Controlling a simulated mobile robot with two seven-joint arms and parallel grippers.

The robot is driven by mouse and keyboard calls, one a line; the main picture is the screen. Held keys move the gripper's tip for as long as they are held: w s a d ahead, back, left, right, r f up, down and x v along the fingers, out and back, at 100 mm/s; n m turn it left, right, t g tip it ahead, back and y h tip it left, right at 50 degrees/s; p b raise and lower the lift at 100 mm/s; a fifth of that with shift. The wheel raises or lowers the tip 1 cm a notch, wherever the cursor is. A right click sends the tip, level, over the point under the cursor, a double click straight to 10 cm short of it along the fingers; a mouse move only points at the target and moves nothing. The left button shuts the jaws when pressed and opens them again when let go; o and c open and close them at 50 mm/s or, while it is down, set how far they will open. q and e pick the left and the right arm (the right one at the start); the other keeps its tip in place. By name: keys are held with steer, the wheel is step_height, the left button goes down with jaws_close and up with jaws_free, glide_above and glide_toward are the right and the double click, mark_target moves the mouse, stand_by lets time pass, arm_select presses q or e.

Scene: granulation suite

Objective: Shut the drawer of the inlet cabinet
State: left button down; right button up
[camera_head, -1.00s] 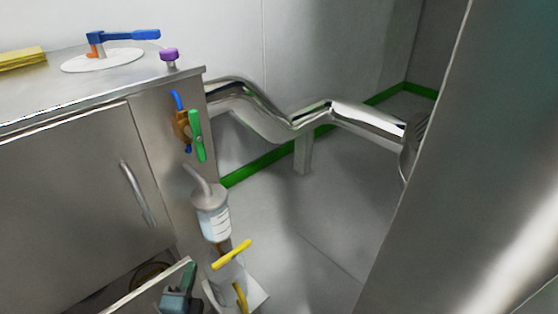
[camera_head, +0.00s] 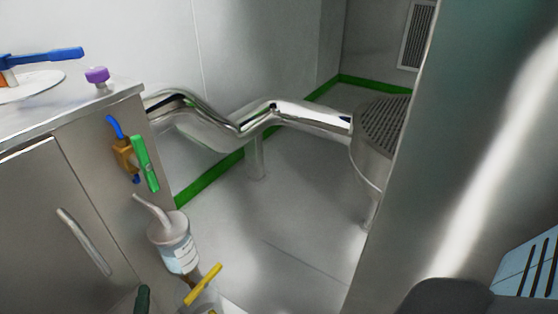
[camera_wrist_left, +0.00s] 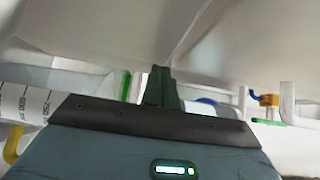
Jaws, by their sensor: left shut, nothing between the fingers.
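The steel inlet cabinet (camera_head: 90,190) stands at the left of the head view, with a bar handle (camera_head: 84,242) on its front. Its drawer is hardly in the head view now; only a thin pale edge shows at the bottom left, so I cannot tell how far it stands out. My left gripper (camera_head: 143,298) shows as a dark green tip at the bottom edge, in front of the cabinet's lower right part. In the left wrist view its fingers (camera_wrist_left: 162,85) are together and empty, below a large pale surface that I cannot identify. My right gripper is out of view.
A labelled bottle (camera_head: 178,250) and a yellow handle (camera_head: 203,285) stand close right of my left gripper. A green-handled valve (camera_head: 145,163) is on the cabinet side. A steel pipe (camera_head: 300,115) runs behind. Open floor (camera_head: 290,250) lies in the middle; a steel column (camera_head: 440,150) stands right.

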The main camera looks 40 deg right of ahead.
arm_select(q)
steer(key=shift+w+a+r, duration=0.25)
steer(key=shift+r, duration=0.1)
steer(key=p+v, duration=0.3)
steer(key=v, duration=0.5)
steer(key=shift+s+a, duration=0.15)
steer(key=shift+s, duration=0.2)
steer(key=shift+w+f, duration=0.1)
steer(key=shift+f, duration=0.05)
